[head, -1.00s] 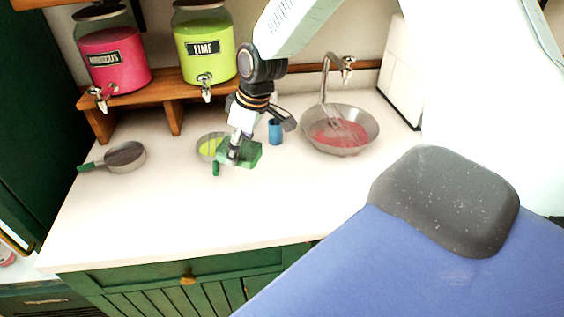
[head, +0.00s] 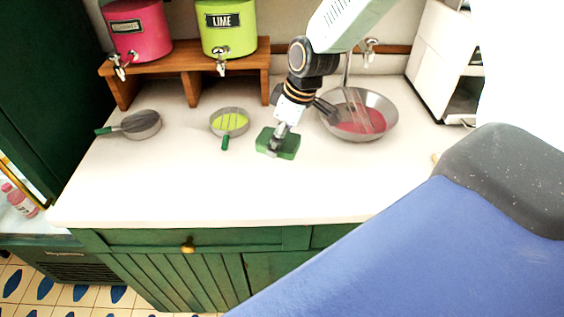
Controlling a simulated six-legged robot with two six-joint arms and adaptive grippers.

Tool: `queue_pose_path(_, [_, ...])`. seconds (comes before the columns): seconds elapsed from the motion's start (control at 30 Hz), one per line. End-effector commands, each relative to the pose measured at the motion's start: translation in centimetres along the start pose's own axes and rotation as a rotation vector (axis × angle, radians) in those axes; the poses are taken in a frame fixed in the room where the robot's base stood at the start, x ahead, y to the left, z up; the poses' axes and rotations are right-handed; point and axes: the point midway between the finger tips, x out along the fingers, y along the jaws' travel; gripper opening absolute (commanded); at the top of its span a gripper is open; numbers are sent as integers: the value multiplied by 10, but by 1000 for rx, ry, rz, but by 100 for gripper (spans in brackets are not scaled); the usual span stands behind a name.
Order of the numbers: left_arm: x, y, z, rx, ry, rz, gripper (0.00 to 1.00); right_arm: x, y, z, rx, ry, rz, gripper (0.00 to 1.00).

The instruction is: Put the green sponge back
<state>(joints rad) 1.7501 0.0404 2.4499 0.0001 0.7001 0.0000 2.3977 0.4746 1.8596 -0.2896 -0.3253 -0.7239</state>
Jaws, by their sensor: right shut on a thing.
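The green sponge (head: 287,149) is a small dark green block on or just above the white counter, between the pan with lime liquid and the metal bowl. I cannot tell if it touches the counter. My right gripper (head: 277,142) points down and is shut on the sponge, covering part of it. My left gripper is not in view.
A green-handled pan with lime liquid (head: 229,123) is left of the sponge. A bowl with red liquid (head: 385,106) is right. A grey pan (head: 141,125) is far left. Dispensers (head: 229,27) stand on a wooden shelf (head: 190,58). The front counter (head: 220,190) is clear.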

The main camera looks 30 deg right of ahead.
Motion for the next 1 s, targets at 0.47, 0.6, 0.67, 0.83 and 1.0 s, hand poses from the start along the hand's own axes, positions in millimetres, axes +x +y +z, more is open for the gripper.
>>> queue_pose_path(0.47, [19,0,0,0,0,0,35,61,1,19,0,-1,1,25])
queue_pose_path(0.6, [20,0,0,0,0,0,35,68,2,22,-1,0,1,25])
queue_pose_path(0.67, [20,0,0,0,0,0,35,67,2,22,-1,0,1,25])
queue_pose_path(0.83, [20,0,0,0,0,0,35,66,2,23,0,1,1,25])
queue_pose_path(1.0, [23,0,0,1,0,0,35,69,2,24,0,0,1,63])
